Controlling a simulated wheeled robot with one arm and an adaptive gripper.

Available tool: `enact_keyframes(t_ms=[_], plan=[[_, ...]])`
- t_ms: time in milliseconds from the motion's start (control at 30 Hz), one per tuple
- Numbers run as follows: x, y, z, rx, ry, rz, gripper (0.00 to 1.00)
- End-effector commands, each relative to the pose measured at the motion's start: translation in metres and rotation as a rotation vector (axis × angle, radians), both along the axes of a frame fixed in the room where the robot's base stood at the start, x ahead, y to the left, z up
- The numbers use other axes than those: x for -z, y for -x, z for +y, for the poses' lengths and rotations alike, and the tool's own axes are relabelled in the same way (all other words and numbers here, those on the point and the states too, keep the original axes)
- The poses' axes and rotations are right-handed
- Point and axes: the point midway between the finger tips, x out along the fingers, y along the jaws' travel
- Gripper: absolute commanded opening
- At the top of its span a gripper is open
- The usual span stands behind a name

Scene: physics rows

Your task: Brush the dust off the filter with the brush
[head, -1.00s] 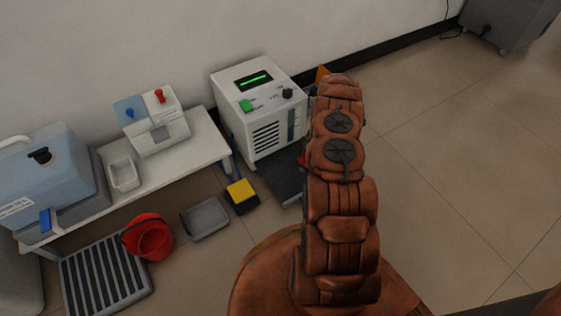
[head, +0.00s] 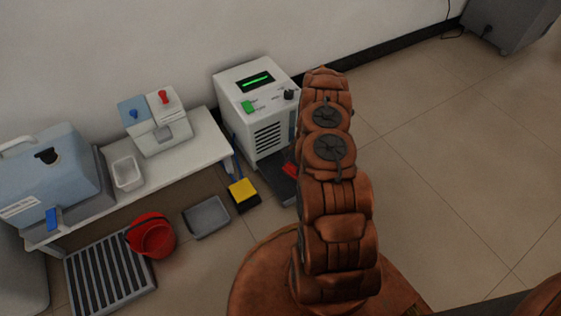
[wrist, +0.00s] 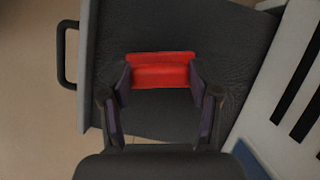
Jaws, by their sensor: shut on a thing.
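My gripper (wrist: 160,82) is shut on a red block-like thing, which I take to be the brush (wrist: 162,66), with a finger at each end. Its bristles are not visible. The brush is over a dark grey textured panel (wrist: 200,35) with a grey edge and a black handle on the left, probably the filter. I cannot tell whether the brush touches it, and no dust is clear. In the head view, the red brush (head: 289,170) shows just left of my arm, above the dark panel (head: 277,183) at the white machine's foot. My arm hides the gripper there.
The white machine (head: 252,117) with a green display stands by the wall; its slotted side (wrist: 290,110) is close right of my gripper. A yellow-and-black broom-like thing (head: 242,189), grey pan (head: 207,217) and red bucket (head: 153,237) lie left.

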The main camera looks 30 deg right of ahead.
Motion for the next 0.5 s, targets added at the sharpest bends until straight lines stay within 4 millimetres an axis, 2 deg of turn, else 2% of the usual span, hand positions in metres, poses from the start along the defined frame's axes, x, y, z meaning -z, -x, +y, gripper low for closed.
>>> enact_keyframes(t_ms=[500], plan=[[0.000, 0.001, 0.044, 0.007, -0.002, 0.001, 0.34]])
